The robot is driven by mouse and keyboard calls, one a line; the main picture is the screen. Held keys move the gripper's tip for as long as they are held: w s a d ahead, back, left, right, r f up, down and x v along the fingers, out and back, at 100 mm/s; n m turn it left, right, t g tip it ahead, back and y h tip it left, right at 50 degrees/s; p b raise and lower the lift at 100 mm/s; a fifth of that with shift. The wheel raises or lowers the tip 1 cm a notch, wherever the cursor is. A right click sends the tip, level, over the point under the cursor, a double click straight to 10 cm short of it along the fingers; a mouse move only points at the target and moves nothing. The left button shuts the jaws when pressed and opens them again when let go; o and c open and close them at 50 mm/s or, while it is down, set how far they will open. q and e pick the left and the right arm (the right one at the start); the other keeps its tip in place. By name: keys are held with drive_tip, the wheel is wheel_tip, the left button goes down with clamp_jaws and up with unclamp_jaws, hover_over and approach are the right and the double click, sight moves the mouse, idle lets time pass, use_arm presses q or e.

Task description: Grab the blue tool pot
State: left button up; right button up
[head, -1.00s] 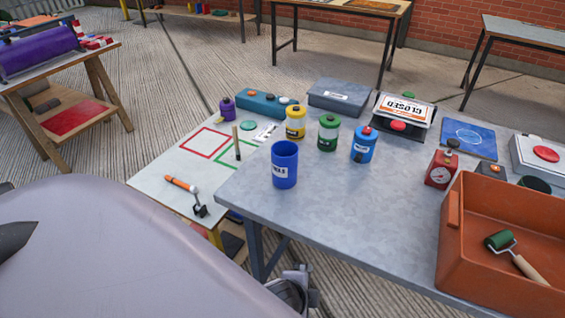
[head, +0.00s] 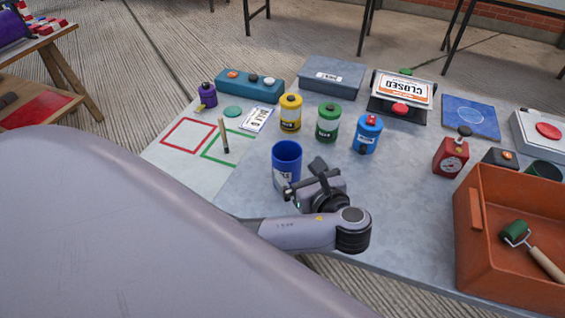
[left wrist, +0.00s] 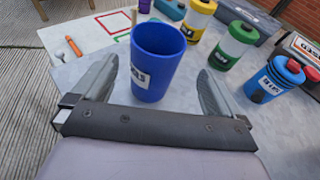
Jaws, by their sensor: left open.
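The blue tool pot (head: 286,158) is an open-topped cup with a white label, standing upright on the grey table. It also shows in the left wrist view (left wrist: 157,62). My left gripper (head: 301,186) is in front of the pot in the head view and hides part of its lower right side. In the left wrist view my left gripper (left wrist: 158,88) is open, with one finger to each side of the pot and the pot just ahead. The pot looks free of the fingers. My right gripper is not in view.
Behind the pot stand a yellow canister (head: 290,114), a green canister (head: 328,122) and a blue canister with a red cap (head: 367,133). An orange crate (head: 480,262) with a roller (head: 515,232) is at the right. A pale board with coloured squares (head: 165,158) lies left.

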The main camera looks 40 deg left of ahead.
sight(282, 153)
use_arm(q)
drive_tip(key=shift+w+a, duration=0.25)
drive_tip(key=shift+a, duration=0.1)
drive_tip(key=x, duration=0.6)
drive_tip(key=shift+s+a+f, duration=0.2)
drive_tip(key=shift+f, duration=0.1)
drive_tip(key=c, duration=1.2)
drive_tip(key=shift+r, duration=0.1)
